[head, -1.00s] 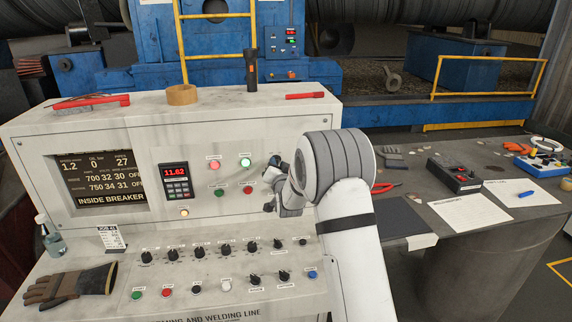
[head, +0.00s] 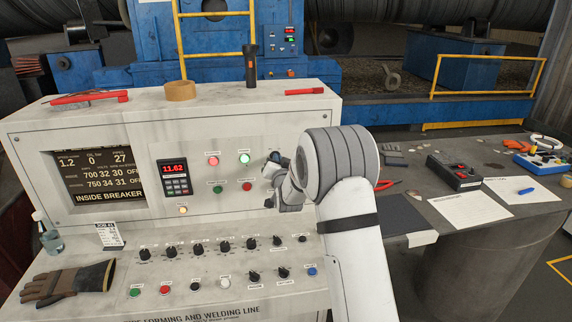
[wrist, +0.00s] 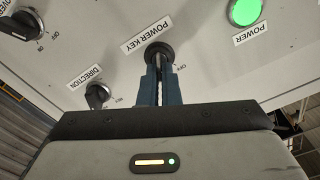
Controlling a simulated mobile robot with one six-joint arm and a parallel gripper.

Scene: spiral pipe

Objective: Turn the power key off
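The power key (wrist: 159,55) is a dark round switch on the pale console panel, with its "POWER KEY" label beside it and a small "OFF" mark at its right in the wrist view. My gripper (wrist: 160,84) has its two blue fingers close together at the switch, one on each side of the thin dark key, and looks shut on it. The round green power light (wrist: 245,11) is lit; it also shows in the head view (head: 244,158). In the head view my wrist and arm hide most of the gripper and the key.
The direction knob (wrist: 97,95) sits close to the left of my fingers in the wrist view. The console (head: 110,127) carries a lit screen (head: 98,177), several knobs and buttons, and a glove (head: 67,283).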

